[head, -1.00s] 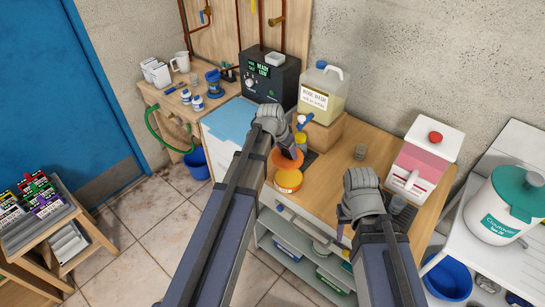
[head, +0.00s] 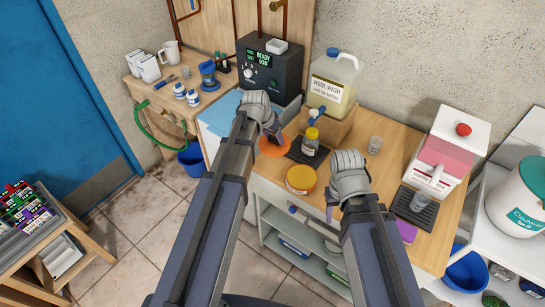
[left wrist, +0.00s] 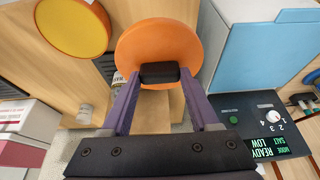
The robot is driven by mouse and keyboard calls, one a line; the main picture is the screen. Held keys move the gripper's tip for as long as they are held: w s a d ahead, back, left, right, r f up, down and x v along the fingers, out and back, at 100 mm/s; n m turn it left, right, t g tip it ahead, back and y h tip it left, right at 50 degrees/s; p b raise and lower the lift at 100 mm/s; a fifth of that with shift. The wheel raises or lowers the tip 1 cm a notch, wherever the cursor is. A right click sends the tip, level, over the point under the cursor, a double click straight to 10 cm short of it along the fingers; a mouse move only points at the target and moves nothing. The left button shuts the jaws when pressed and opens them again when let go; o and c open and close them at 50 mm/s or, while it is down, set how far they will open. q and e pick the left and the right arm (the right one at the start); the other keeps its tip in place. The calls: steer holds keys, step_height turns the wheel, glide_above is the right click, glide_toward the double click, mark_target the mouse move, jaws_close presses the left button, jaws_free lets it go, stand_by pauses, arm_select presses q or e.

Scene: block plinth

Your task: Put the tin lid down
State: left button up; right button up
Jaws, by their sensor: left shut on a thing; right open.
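The orange tin lid (head: 272,148) is in my left gripper (head: 274,137), near the left end of the wooden counter. In the left wrist view the lid (left wrist: 158,38) is a round orange disc, its black knob (left wrist: 158,72) between the two purple fingers. I cannot tell whether it touches the counter. The open tin (head: 300,180), orange with a yellow top, stands to the right of the lid and nearer the front edge; it also shows in the left wrist view (left wrist: 72,25). My right gripper (head: 331,212) is open and empty at the counter's front edge.
A yellow-capped jar (head: 311,141) stands on a dark mat (head: 296,153) just right of the lid. A wool wash jug (head: 334,80) on a wooden block, a glass (head: 375,144) and a pink-and-white box (head: 447,155) stand further back and right. A black control box (head: 270,70) is behind.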

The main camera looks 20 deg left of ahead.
arm_select(q)
steer(key=shift+f+b, duration=3.8)
steer(key=shift+f, duration=0.5)
steer(key=shift+f, duration=0.2)
steer(key=o, duration=1.3)
steer(key=shift+r, duration=0.1)
steer(key=shift+o, duration=0.2)
steer(key=shift+r, duration=0.15)
steer(key=p+v, duration=1.1)
steer(key=v, duration=0.1)
steer(key=shift+w, duration=0.1)
steer(key=s+d+g+y, duration=0.1)
steer(key=s+d+g, duration=0.1)
steer(key=s+d, duration=0.5)
steer(key=s+d+f+g+y, duration=0.1)
steer(key=s+d+g+y, duration=0.1)
steer(key=s+d, duration=0.6)
steer(key=s, duration=0.4)
steer(key=shift+s+f+g, duration=0.15)
steer(key=shift+f+g, duration=0.15)
steer(key=shift+g, duration=0.1)
